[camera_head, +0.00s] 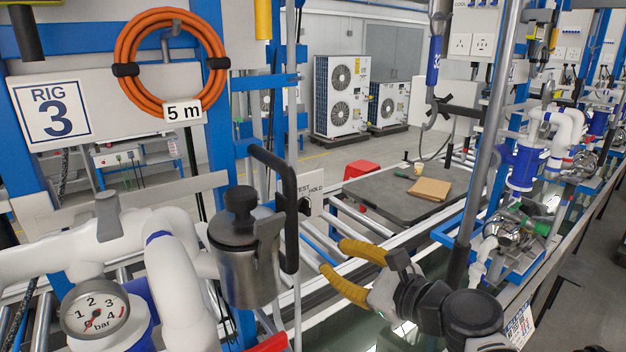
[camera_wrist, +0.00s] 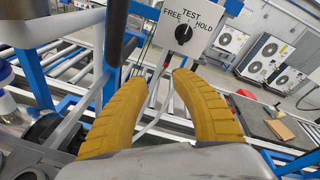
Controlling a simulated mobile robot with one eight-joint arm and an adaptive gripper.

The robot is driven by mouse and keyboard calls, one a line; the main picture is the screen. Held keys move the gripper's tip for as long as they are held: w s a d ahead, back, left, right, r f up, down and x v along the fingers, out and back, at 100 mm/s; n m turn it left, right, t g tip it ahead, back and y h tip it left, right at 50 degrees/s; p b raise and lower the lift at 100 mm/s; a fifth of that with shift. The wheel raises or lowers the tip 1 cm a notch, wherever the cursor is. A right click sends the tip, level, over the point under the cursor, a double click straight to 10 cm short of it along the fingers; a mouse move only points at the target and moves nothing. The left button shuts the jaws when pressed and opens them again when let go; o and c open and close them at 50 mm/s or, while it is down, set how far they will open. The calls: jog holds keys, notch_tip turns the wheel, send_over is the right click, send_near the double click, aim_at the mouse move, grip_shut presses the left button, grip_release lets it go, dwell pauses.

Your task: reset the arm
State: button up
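My gripper (camera_head: 332,256) has two yellow ribbed fingers, and the head view shows it reaching left over the roller conveyor. In the wrist view my gripper (camera_wrist: 160,82) is open, with a clear gap between the fingertips and nothing held. Beyond the fingertips is a white selector plate (camera_wrist: 205,47) marked FREE, TEST and HOLD. Its black knob (camera_wrist: 183,32) appears turned roughly to TEST. The gripper is apart from the knob. In the head view the selector plate (camera_head: 315,192) is partly hidden by a black handle.
The black handle (camera_head: 291,210) and a metal canister (camera_head: 243,262) stand left of my gripper. A pressure gauge (camera_head: 95,311) and white pipes are at lower left. A dark board (camera_head: 385,196) holds a cardboard piece (camera_head: 429,189). A grey upright post (camera_head: 488,150) stands right.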

jog(key=s+d+f+n+g+h+b, duration=0.25)
jog(key=s+f+n, duration=0.35)
jog(key=f+n, duration=0.3)
jog(key=s+d+f+n+g+h+b, duration=0.3)
jog(key=s+d+f+n+h, duration=0.3)
jog(key=d+n, duration=0.4)
jog(key=s+n+h, duration=0.1)
jog(key=s+n, duration=0.1)
jog(key=n, duration=0.1)
jog(key=shift+s+f+n, duration=0.3)
jog(key=shift+s, duration=0.1)
